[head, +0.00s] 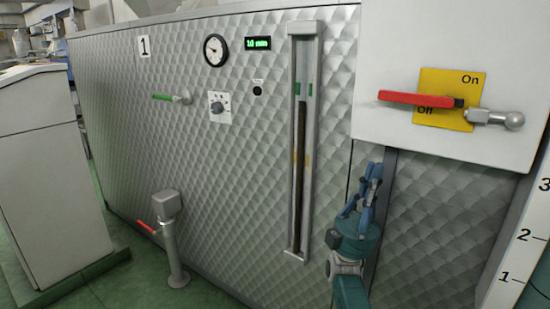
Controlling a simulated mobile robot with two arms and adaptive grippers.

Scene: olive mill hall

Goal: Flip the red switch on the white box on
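The white box (386,52) is at the upper right, fixed in front of the quilted metal wall. A yellow plate (436,83) on it reads On at the top and Off lower down. The red switch (410,98) is a lever lying nearly level across the plate, its free end to the left, partly covering the word Off. A grey metal knob (513,120) sticks out at its right. My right gripper (374,172) is below the box's left part, pointing up, apart from the switch. Its blue fingers look close together, but their opening is unclear. My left gripper is out of view.
The metal wall carries a gauge (215,50), a green display (258,43), a small knob (217,108), a green-handled valve (172,98) and a tall sight tube (301,140). A post with a red lever (168,235) and a grey cabinet (48,170) stand left.

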